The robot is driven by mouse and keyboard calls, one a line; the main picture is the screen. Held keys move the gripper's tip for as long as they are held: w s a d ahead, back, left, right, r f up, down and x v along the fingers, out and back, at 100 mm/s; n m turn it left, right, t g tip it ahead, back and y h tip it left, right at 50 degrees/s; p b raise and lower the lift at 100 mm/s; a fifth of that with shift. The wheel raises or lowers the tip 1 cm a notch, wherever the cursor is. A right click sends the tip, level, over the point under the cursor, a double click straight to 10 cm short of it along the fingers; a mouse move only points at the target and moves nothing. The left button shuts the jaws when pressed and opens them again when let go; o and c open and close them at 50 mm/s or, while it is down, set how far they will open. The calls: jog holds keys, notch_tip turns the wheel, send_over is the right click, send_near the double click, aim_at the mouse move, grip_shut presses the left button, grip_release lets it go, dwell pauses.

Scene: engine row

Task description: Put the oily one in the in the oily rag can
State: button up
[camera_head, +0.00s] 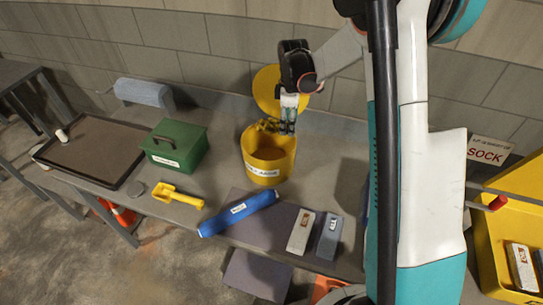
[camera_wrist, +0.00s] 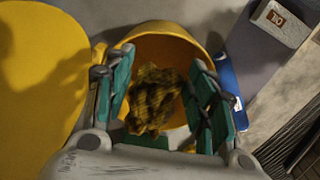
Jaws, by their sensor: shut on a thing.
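A yellow can (camera_head: 283,166) with a white label stands on the bench, its round yellow lid (camera_head: 266,92) raised open at the back. My gripper (camera_head: 288,122) points down over the can's mouth. It is shut on a crumpled yellow-and-dark checked rag (camera_wrist: 152,100), which shows dark stains. In the wrist view the can's orange-yellow inside (camera_wrist: 165,48) lies behind the rag, and the lid (camera_wrist: 38,75) is at the left. How far the rag reaches into the can cannot be told.
A green box (camera_head: 176,145), a yellow scoop (camera_head: 178,195) and a dark tray (camera_head: 92,150) lie to the left. A blue roll (camera_head: 238,212) lies in front of the can. Two small blocks (camera_head: 301,232) (camera_head: 328,236) are at the front right. A yellow bin (camera_head: 490,245) is at far right.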

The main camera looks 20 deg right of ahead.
jog(key=o, duration=1.1)
notch_tip(320, 180, up, 12)
jog(key=s+a+r+m+t+b, duration=0.2)
jog(key=s+m+b, duration=0.1)
jog(key=s, duration=0.5)
jog(key=s+a+r+m+t+b, duration=0.15)
jog(key=s+m, duration=0.25)
jog(key=s, duration=0.4)
jog(key=s+a+f+m+t+b, duration=0.1)
jog(key=s+f+m+t+b, duration=0.2)
jog(key=s, duration=1)
notch_tip(320, 180, down, 4)
jog(key=m+b, duration=0.2)
jog(key=shift+a+m+t, duration=0.15)
jog(key=shift+m+t, duration=0.2)
jog(key=shift+m, duration=0.05)
